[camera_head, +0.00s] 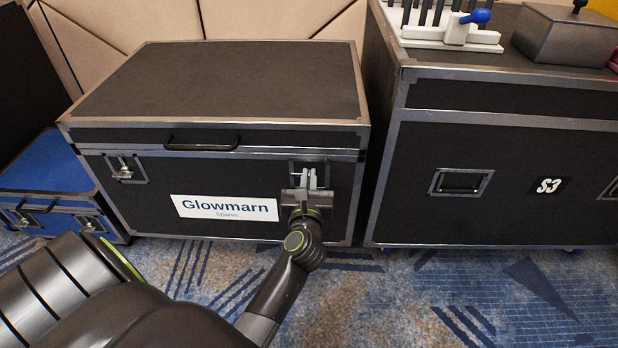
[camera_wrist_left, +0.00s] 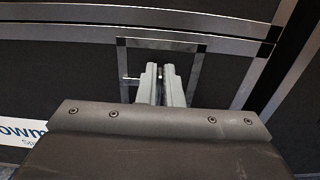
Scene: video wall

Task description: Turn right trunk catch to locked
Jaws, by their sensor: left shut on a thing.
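The black trunk (camera_head: 220,95) with silver edges and a "Glowmarn" label stands on the floor, its lid down. The right trunk catch (camera_head: 292,170) is on its front face, mostly hidden behind my left gripper (camera_head: 311,178). In the left wrist view the catch's plate (camera_wrist_left: 190,60) frames the gripper (camera_wrist_left: 162,85), whose fingers are close together at its middle. My left gripper is shut on the right catch's turning part, which the fingers hide, so its angle cannot be told. The left trunk catch (camera_head: 124,170) shows uncovered on the same face. My right gripper is not in view.
A taller black case (camera_head: 500,150) marked S3 stands close to the trunk's right side. On it are a white rack (camera_head: 455,36) and a grey box (camera_head: 560,38). A blue case (camera_head: 45,180) stands at the left. The patterned carpet in front is open.

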